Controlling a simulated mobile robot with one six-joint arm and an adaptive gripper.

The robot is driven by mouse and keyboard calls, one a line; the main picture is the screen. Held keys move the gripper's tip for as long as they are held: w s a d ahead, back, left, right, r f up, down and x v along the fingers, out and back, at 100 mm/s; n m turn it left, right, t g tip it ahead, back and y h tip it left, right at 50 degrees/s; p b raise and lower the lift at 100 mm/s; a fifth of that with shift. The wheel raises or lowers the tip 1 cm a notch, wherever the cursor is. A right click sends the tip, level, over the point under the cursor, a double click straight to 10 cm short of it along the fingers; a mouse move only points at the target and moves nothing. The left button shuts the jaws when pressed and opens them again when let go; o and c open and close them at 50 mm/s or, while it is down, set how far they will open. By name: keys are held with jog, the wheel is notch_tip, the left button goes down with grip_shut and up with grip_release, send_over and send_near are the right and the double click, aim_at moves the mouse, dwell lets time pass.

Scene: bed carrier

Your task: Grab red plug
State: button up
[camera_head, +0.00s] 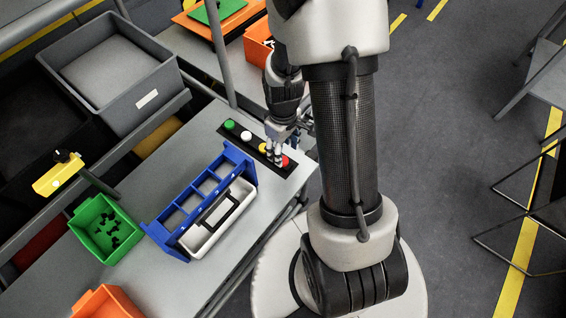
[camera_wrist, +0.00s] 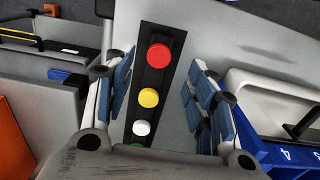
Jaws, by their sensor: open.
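The red plug (camera_head: 284,162) is a small round cap at the right end of a dark strip (camera_head: 232,141) on the grey table. In the wrist view the red plug (camera_wrist: 159,57) is at the top of the strip, above a yellow plug (camera_wrist: 149,97), a white plug (camera_wrist: 142,128) and a partly hidden green one (camera_wrist: 137,144). My gripper (camera_head: 277,152) is over the strip beside the red plug in the head view. In the wrist view my gripper (camera_wrist: 160,85) is open, one blue-padded finger on each side of the strip, with nothing held.
A blue frame (camera_head: 205,190) and a white tray with a dark handle (camera_head: 218,232) stand on the table nearby. A green bin (camera_head: 98,222) and an orange bin (camera_head: 105,304) are at the left. A grey crate (camera_head: 135,102) sits at the back left.

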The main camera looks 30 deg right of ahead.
notch_tip(320, 180, down, 6)
jog(key=shift+w+d+r+b, duration=0.1)
jog(key=shift+r+b, duration=0.05)
jog(key=shift+b, duration=1.1)
jog(key=shift+r, duration=0.1)
jog(key=c, duration=0.9)
